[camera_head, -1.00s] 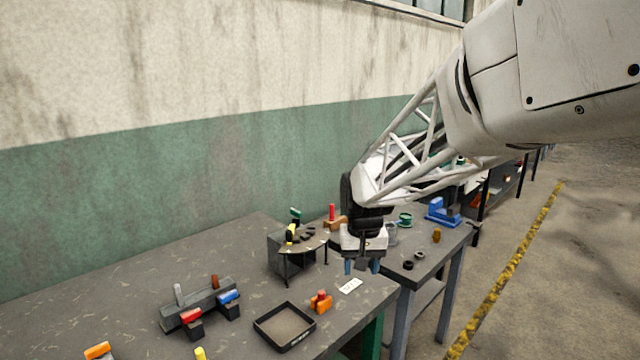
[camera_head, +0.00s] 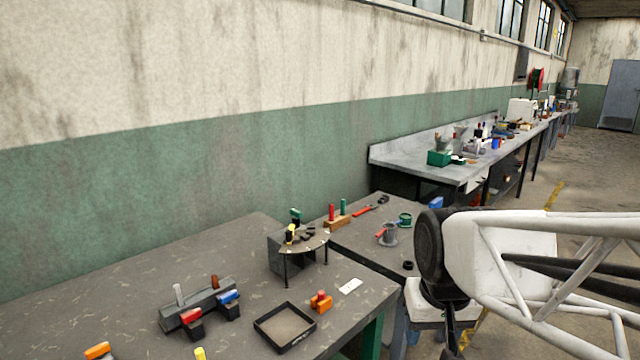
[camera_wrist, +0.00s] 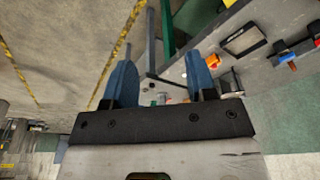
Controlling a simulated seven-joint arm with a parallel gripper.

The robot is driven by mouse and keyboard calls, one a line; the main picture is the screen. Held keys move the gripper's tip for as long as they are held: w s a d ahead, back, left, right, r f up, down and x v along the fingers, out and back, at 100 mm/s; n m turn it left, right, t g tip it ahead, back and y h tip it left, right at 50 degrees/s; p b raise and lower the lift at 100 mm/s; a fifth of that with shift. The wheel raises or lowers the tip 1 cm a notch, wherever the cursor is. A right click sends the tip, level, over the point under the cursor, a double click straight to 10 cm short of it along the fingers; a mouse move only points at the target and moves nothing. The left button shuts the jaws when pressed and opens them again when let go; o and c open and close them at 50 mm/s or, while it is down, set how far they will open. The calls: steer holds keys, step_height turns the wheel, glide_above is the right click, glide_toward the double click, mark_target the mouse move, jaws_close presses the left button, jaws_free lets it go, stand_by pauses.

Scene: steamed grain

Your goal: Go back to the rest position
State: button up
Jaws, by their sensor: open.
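In the wrist view my gripper (camera_wrist: 160,80) is open, its two blue fingers apart with nothing held between them. Beyond the fingers show the bench legs, the floor and part of the bench top. In the head view my wrist is at the lower right, off the right end of the near bench (camera_head: 110,265). My fingertips are not visible in the head view.
On the near bench are a black tray (camera_head: 259,331), an orange block (camera_head: 321,303), a grey fixture with coloured handles (camera_head: 199,305) and a small round stand (camera_head: 305,243). A second bench (camera_head: 350,235) adjoins it. Open floor (camera_wrist: 60,45) lies beside the benches.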

steer(key=s+d+f, duration=0.1)
steer(key=s, duration=0.6)
steer(key=shift+s+d+f, duration=0.2)
steer(key=shift+s+f, duration=0.05)
